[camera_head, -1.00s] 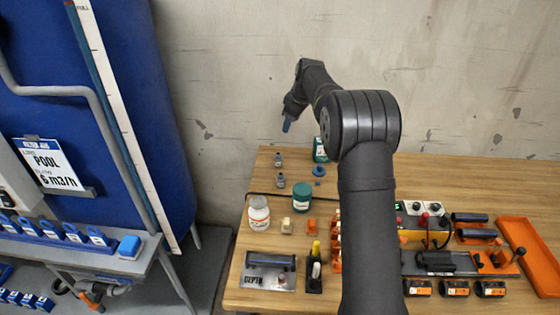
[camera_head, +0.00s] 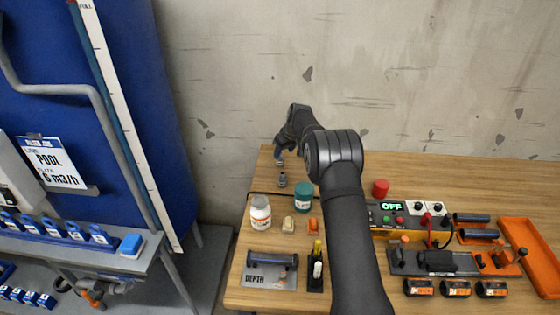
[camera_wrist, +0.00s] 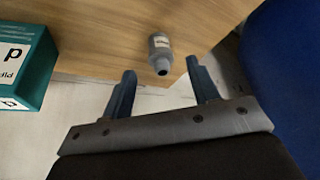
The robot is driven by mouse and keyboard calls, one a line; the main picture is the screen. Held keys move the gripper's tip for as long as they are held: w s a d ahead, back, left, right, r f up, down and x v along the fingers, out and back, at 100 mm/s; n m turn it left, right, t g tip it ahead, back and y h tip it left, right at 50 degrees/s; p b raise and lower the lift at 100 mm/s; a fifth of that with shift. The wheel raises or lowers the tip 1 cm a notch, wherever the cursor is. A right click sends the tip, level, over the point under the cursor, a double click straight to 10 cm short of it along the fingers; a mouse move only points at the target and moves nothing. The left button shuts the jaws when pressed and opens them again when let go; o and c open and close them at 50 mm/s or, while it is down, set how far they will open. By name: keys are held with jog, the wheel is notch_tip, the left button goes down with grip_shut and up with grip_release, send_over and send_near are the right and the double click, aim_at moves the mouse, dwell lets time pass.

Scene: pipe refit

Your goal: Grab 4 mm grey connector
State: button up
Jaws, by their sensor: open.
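A small grey connector (camera_wrist: 160,53) with a pale label and a dark open end lies near the table edge in the wrist view. In the head view, a grey connector (camera_head: 279,163) is just under my gripper (camera_head: 278,152), and a second grey connector (camera_head: 282,180) is a little nearer the camera. I cannot read their sizes. My gripper, also in the wrist view (camera_wrist: 162,70), is open and empty. Its two blue fingers point toward the connector, which shows in the gap at their tips. I cannot tell whether they touch it.
A teal box (camera_wrist: 22,65) lies left of the connector in the wrist view. A control box (camera_head: 400,213) and an orange tray (camera_head: 530,250) are at right. The table's left edge is close.

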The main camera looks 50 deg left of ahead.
aim_at(281, 155)
jog(key=shift+a+x, duration=0.15)
jog(key=shift+x, duration=1.4)
jog(key=shift+a+x, duration=0.1)
jog(key=shift+x, duration=1.5)
jog(key=shift+r, duration=0.1)
jog(key=shift+c, duration=0.2)
jog(key=c, duration=0.9)
